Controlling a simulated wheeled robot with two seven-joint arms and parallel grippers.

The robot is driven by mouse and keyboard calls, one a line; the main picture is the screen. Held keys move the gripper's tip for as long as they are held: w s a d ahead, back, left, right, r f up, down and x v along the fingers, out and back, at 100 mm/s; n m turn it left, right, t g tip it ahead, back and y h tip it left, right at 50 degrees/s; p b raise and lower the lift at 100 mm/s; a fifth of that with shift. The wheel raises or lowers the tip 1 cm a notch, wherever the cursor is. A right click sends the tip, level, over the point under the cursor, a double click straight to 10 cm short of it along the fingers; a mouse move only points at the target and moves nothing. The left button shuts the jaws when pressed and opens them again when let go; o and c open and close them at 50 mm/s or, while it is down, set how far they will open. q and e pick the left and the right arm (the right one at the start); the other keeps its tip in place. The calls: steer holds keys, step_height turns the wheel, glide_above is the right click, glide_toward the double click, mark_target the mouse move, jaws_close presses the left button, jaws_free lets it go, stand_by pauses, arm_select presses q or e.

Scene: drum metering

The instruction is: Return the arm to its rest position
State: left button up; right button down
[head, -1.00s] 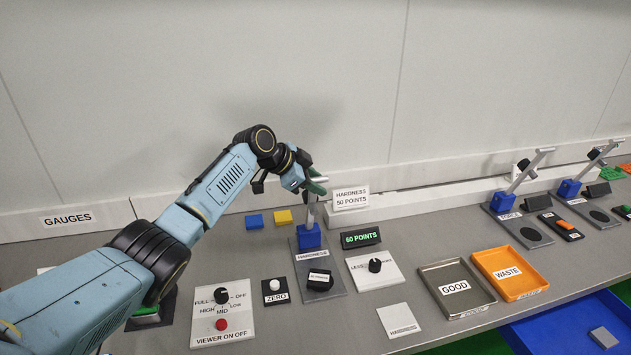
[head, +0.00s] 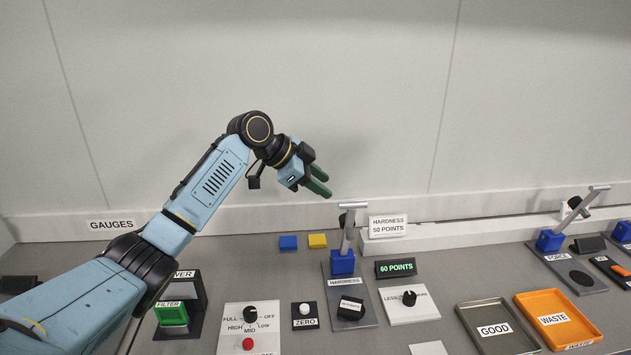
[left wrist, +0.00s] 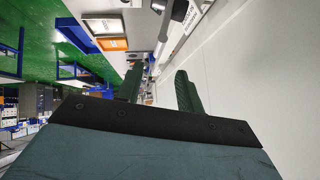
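My left arm comes in from the left in the head view, with its left gripper (head: 324,183) raised in front of the back wall. The two dark green fingers are apart and hold nothing. The gripper is up and to the left of the hardness gauge's lever (head: 347,228), and clear of it. In the left wrist view both fingers of the left gripper (left wrist: 159,80) show with a gap between them. My right arm and gripper are not in view.
Below the arm are the hardness stand (head: 342,262), the viewer switch panel (head: 265,322) and the zero button (head: 304,310). The good tray (head: 487,305) and orange waste tray (head: 572,302) lie to the right. The wall (head: 280,60) is behind; the air above the bench is clear.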

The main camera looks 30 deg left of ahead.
arm_select(q)
steer(key=shift+s+a+r, duration=0.35)
steer(key=shift+s+r, duration=0.05)
steer(key=shift+r, duration=0.1)
